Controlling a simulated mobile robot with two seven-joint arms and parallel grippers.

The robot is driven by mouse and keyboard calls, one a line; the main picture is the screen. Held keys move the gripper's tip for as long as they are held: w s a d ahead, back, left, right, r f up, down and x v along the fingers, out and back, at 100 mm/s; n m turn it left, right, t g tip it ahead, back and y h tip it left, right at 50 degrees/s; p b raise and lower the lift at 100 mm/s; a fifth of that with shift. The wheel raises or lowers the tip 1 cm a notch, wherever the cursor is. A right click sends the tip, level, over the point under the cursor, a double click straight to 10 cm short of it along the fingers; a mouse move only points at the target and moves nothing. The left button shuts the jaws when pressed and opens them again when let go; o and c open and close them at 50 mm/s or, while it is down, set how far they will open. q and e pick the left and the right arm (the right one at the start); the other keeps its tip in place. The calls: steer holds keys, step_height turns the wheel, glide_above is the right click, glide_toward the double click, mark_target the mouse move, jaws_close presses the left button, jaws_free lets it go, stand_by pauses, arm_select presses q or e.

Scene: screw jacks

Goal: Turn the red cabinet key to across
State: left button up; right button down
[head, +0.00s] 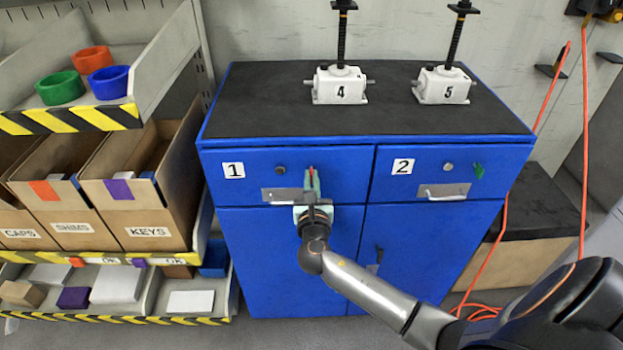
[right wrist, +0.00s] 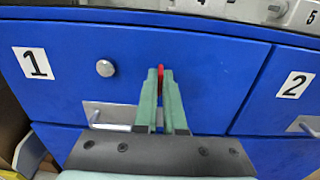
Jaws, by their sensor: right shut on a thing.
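The red key (right wrist: 160,72) stands in the front of drawer 1 of the blue cabinet (head: 235,260), right of a round metal knob. In the head view only a thin red tip (head: 311,170) shows above my right gripper. Its bow looks upright in the right wrist view. My right gripper (head: 311,184) has green fingers, which also show in the right wrist view (right wrist: 161,90); they are shut on the key and hide most of it. My left gripper is not in view.
Drawer 1 has a metal handle (head: 283,195) just left of my gripper. Drawer 2 has a green key (head: 478,171) and a handle (head: 443,191). Screw jacks 4 (head: 340,87) and 5 (head: 443,87) stand on the cabinet top. A shelf with cardboard bins (head: 150,240) is at the left.

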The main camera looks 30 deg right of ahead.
steer(key=shift+m, duration=0.3)
steer(key=m+b, duration=0.4)
steer(key=m, duration=0.4)
steer(key=m+b, duration=0.4)
steer(key=m, duration=0.5)
steer(key=shift+d+f+b, duration=0.15)
steer(key=shift+b, duration=0.15)
steer(key=shift+m, duration=0.3)
steer(key=c, duration=1.1)
jaws_free()
steer(key=shift+c, duration=0.2)
steer(key=shift+o, duration=0.7)
